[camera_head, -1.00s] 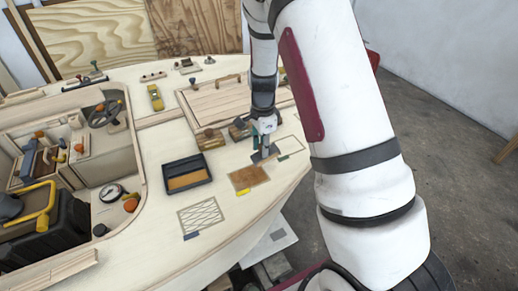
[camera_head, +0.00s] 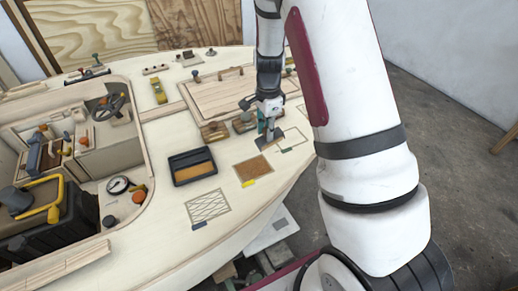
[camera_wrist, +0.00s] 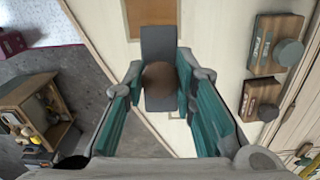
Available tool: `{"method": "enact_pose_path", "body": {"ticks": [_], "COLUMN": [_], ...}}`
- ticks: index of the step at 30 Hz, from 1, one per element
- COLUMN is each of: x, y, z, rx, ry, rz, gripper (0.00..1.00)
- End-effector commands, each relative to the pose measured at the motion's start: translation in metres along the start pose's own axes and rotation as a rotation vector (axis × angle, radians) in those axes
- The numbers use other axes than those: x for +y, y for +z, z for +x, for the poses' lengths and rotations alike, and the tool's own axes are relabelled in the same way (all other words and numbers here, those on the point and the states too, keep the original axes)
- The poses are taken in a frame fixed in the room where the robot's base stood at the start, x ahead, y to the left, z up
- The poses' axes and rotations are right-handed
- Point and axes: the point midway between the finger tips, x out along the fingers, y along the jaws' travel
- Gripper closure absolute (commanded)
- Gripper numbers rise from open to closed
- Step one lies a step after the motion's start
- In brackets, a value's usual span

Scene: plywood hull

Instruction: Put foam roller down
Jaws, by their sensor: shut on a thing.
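My gripper (camera_head: 269,128) points down over the right part of the pale deck, just behind the brown rectangle. It is shut on a dark grey flat piece with a brown round part on it, which I take for the foam roller (camera_wrist: 158,100). In the wrist view it sits between the teal fingers (camera_wrist: 160,90). In the head view only a small grey part of it (camera_head: 262,143) shows under the fingers. I cannot tell whether it touches the deck.
The deck bears a brown rectangle (camera_head: 252,168) with a yellow tag, a hatched outline (camera_head: 208,207) with a blue tag and a plain outline. A black tray (camera_head: 192,166) is to the left. Two wooden blocks with round knobs (camera_wrist: 275,45) are close by. The deck's edge curves nearby.

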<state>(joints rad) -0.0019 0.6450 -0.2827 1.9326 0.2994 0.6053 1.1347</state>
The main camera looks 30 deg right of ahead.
Motion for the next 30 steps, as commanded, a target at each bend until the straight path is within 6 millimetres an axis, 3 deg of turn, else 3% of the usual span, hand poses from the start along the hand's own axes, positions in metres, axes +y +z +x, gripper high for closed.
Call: {"method": "enact_pose_path", "body": {"ticks": [5,11,15,18,21,25,30], "x": [-0.002,0.004,0.019,0.032,0.042,0.046,0.019], "y": [0.019,0.093,0.148,0.178,0.199,0.211,0.219], "z": [0.002,0.007,0.008,0.009,0.009,0.008,0.011], "rx": [-0.022,-0.111,-0.179,-0.216,-0.242,-0.258,-0.26], "ry": [-0.004,-0.012,-0.008,0.001,0.007,0.012,0.012], "rz": [-0.005,-0.014,-0.022,-0.027,-0.031,-0.032,-0.032], "gripper": [1.0,1.0,1.0,1.0,1.0,1.0,1.0]}}
